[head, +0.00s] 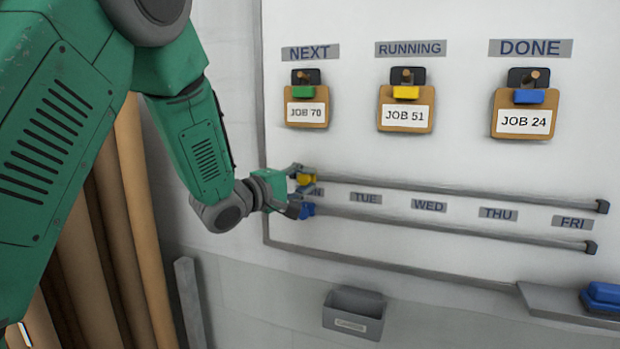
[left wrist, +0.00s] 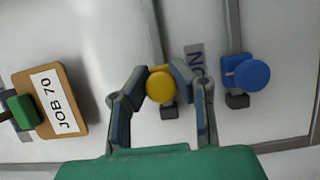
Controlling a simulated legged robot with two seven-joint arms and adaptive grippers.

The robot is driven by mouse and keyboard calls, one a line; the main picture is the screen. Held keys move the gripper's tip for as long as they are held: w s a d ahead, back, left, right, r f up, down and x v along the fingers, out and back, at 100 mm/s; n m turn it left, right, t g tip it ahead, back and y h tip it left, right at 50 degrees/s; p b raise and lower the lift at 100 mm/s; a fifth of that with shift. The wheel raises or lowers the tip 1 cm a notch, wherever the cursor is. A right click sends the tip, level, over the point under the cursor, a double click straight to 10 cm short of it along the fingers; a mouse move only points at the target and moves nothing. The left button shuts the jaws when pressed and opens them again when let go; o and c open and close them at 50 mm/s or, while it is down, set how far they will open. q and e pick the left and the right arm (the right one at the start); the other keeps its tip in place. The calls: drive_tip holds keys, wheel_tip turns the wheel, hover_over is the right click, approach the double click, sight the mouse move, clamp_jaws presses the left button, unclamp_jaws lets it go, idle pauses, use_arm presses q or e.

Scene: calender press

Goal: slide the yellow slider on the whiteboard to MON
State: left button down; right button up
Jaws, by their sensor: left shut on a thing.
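The yellow slider (head: 306,179) is at the left end of the upper rail (head: 450,191) on the whiteboard (head: 450,120). It sits at the MON label (head: 314,191), which my gripper partly hides. My left gripper (head: 298,181) is shut on the yellow slider. In the left wrist view the slider's round yellow knob (left wrist: 160,85) is between the two fingertips (left wrist: 161,80). The blue slider (head: 307,210) is at the left end of the lower rail (head: 450,227); its round knob (left wrist: 252,75) is beside my gripper in the left wrist view. My right gripper is not in view.
Labels TUE, WED, THU and FRI (head: 572,222) run rightward between the rails. Job cards, such as JOB 70 (head: 306,113), hang above. A grey bin (head: 354,312) is below, and a blue eraser-like block (head: 603,297) is at lower right. Brown rolls (head: 140,220) stand at left.

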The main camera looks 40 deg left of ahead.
use_arm(q)
drive_tip(key=shift+a, duration=0.35)
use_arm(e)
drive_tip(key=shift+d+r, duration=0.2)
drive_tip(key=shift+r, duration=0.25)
use_arm(q)
drive_tip(key=shift+a, duration=0.1)
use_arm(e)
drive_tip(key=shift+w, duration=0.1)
use_arm(q)
drive_tip(key=c, duration=1.3)
unclamp_jaws()
drive_tip(key=shift+s+a, duration=0.1)
drive_tip(key=shift+a+f, duration=0.15)
drive_tip(key=shift+a, duration=0.25)
drive_tip(key=shift+s+a, duration=0.1)
drive_tip(key=s, duration=0.3)
drive_tip(key=s+a, duration=0.1)
drive_tip(key=s, duration=0.7)
drive_tip(key=shift+s+a, duration=0.15)
drive_tip(key=shift+s, duration=0.05)
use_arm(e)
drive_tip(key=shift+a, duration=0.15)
